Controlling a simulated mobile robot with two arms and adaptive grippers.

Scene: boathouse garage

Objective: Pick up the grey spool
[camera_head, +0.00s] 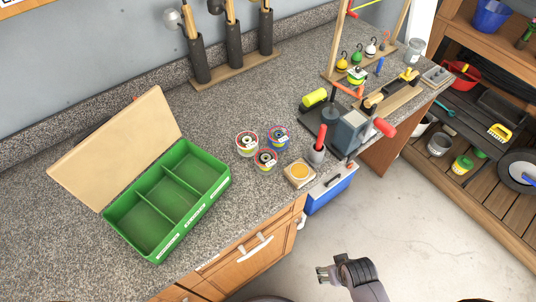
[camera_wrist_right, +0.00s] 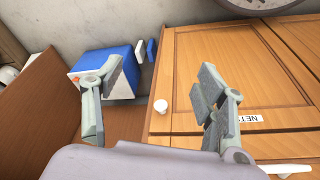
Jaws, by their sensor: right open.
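Three small spools with reddish rims stand close together on the granite counter (camera_head: 215,110). The left spool (camera_head: 246,149) looks pale grey-white, the back right spool (camera_head: 278,143) has blue on it, and the front spool (camera_head: 264,166) looks greenish-yellow low on its side. The left one looks most like the grey spool, but the colours are too small to be certain. My right gripper (camera_head: 322,275) is below the counter, in front of it and well away from the spools. In the right wrist view it (camera_wrist_right: 160,75) is open and empty, facing the cabinet. My left gripper is out of view.
A green three-compartment box (camera_head: 192,222) with its lid open stands left of the spools. A small block with a yellow disc (camera_head: 299,173) and a vise-like tool (camera_head: 349,132) stand right. A blue cooler (camera_head: 331,190) is under the counter, beside the wooden cabinet (camera_wrist_right: 185,75).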

